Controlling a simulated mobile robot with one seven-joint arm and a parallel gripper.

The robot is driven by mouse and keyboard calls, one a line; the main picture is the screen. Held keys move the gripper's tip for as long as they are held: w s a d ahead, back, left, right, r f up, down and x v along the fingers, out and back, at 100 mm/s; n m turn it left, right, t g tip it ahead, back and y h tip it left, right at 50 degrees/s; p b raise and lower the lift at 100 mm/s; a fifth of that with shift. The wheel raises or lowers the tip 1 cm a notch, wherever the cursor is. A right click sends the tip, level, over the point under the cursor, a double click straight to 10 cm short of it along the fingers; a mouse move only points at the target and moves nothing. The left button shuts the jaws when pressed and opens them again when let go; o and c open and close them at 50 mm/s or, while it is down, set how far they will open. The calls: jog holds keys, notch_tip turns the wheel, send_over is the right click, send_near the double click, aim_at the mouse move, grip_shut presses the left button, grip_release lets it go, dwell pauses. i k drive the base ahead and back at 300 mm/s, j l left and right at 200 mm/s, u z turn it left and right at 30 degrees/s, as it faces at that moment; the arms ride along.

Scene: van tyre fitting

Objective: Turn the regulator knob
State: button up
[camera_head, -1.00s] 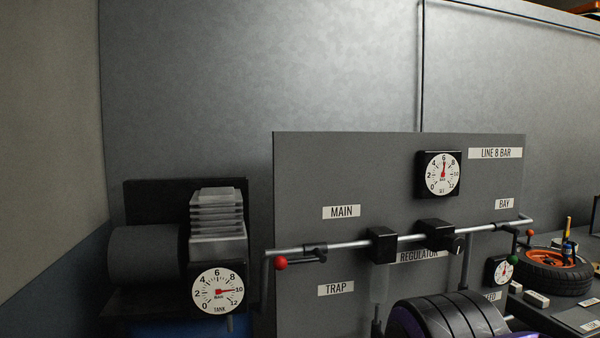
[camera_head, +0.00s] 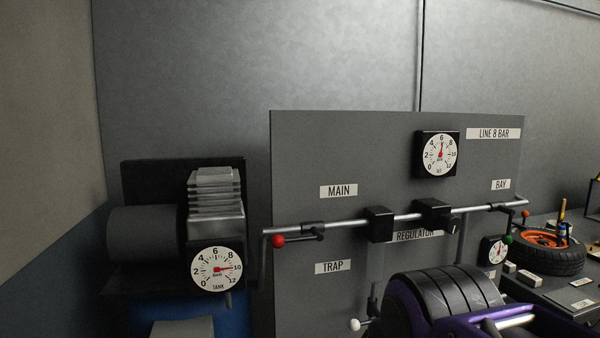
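The regulator block (camera_head: 433,211) is a black box on the silver pipe, above and right of the REGULATOR label (camera_head: 414,236). Its small dark knob (camera_head: 453,223) shows at the lower right of the block; its setting is too small to read. The line gauge (camera_head: 437,154) above has its red needle near 6, beside the sign LINE 8 BAR (camera_head: 493,133). A black and purple part, which looks like my arm, fills the bottom right in front of the panel, below the knob. My gripper does not show.
A red-ended lever (camera_head: 278,241) sits at the pipe's left and a green ball (camera_head: 507,239) at its right. The tank gauge (camera_head: 217,269) reads near 10. A white ball (camera_head: 355,325) shows low on the panel. A tyre (camera_head: 548,258) lies on the bench at right.

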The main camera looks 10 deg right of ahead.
aim_at(451, 223)
jog(key=k+l, duration=0.15)
jog(key=l, duration=0.2)
jog(key=k+l, duration=0.15)
jog(key=l, duration=0.15)
jog(key=k+l, duration=0.15)
jog(key=l, duration=0.2)
jog(key=k+l+u, duration=0.1)
jog(key=l, duration=0.2)
jog(key=k, duration=0.05)
